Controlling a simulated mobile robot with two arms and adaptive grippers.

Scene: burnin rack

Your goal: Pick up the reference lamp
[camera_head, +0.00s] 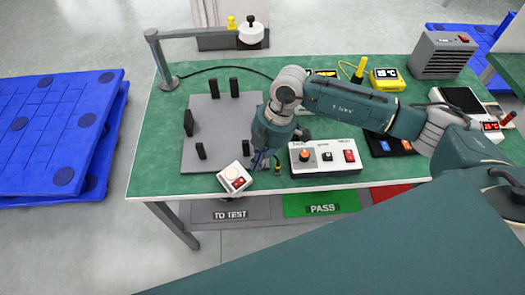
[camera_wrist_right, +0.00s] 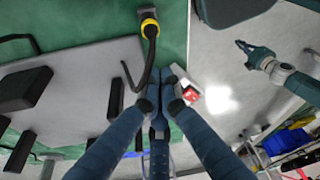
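A small white device with a red face (camera_head: 235,178) is tilted at the front edge of the table; I cannot tell for sure that it is the reference lamp. My right gripper (camera_head: 262,160) is beside it, fingers pointing down. In the right wrist view the fingers (camera_wrist_right: 165,88) are closed together against the white device (camera_wrist_right: 190,97), which they partly hide; they appear to grip it. My left gripper (camera_wrist_right: 251,56) shows apart from it at the upper right of that view, its jaws apart over the floor.
A grey board (camera_head: 208,112) with several black posts lies left of the right gripper. A black cable with a yellow collar (camera_wrist_right: 149,28) stands close to the fingers. A white control box (camera_head: 325,157) is to the right. A jointed desk lamp (camera_head: 251,34) stands at the back left.

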